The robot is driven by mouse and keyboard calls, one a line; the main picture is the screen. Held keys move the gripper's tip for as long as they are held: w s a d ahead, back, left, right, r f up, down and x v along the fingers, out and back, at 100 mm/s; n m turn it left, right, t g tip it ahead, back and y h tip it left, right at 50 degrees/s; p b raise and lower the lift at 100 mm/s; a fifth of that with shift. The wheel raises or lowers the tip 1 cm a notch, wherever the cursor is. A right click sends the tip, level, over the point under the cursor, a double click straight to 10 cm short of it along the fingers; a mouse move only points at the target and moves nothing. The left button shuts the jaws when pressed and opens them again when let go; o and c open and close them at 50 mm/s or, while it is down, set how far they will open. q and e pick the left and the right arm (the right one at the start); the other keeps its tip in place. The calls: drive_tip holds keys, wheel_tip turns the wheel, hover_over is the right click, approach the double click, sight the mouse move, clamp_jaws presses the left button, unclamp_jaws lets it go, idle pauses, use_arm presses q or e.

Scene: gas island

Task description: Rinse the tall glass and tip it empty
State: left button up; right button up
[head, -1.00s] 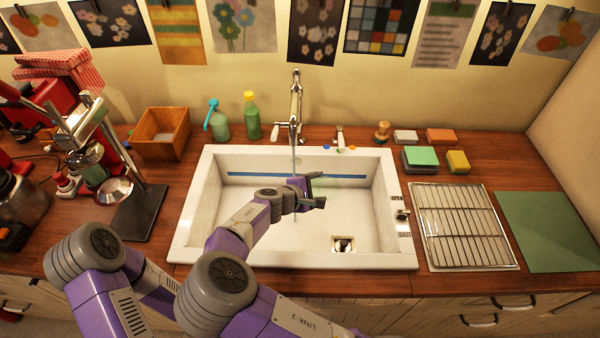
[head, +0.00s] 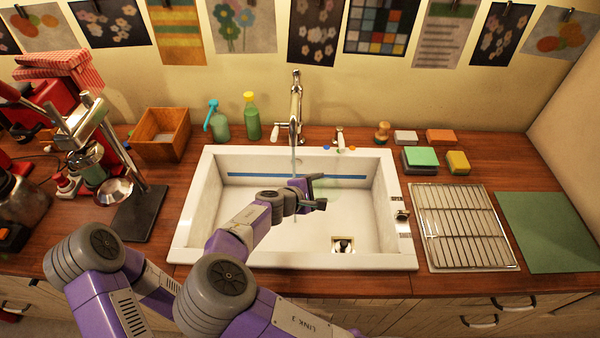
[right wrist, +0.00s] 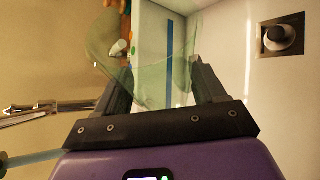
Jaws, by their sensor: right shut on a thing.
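My right gripper (head: 314,192) is over the sink basin, shut on the tall glass. The glass is clear, pale green and faint in the head view (head: 328,190). In the right wrist view the glass (right wrist: 150,60) sits between the two dark fingers (right wrist: 163,85) and looks empty, though its contents are hard to tell. The chrome tap (head: 295,105) at the back of the sink runs a thin water stream (head: 294,158) down just behind and beside my gripper. Whether the stream enters the glass cannot be told. My left gripper is not in view.
The white sink (head: 195,215) has a drain (head: 343,245) at its front right, also in the wrist view (right wrist: 279,37). A wire rack (head: 462,228) and green mat (head: 546,232) lie to the right. Bottles (head: 251,120) and a wooden box (head: 160,133) stand at back left.

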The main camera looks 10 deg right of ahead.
sight(337, 188)
idle(0.3)
drive_tip(key=shift+s+d+r+p, duration=0.35)
drive_tip(key=shift+s+r+p, duration=0.05)
drive_tip(key=shift+s+r, duration=0.35)
drive_tip(key=shift+s+d+r+p, duration=0.45)
drive_tip(key=shift+s+r, duration=0.2)
drive_tip(key=shift+s, duration=0.15)
drive_tip(key=shift+s+d+r+p, duration=0.3)
drive_tip(key=shift+s+r+p, duration=0.1)
drive_tip(key=shift+s+r, duration=0.35)
drive_tip(key=shift+f, duration=0.1)
drive_tip(key=shift+w, duration=0.1)
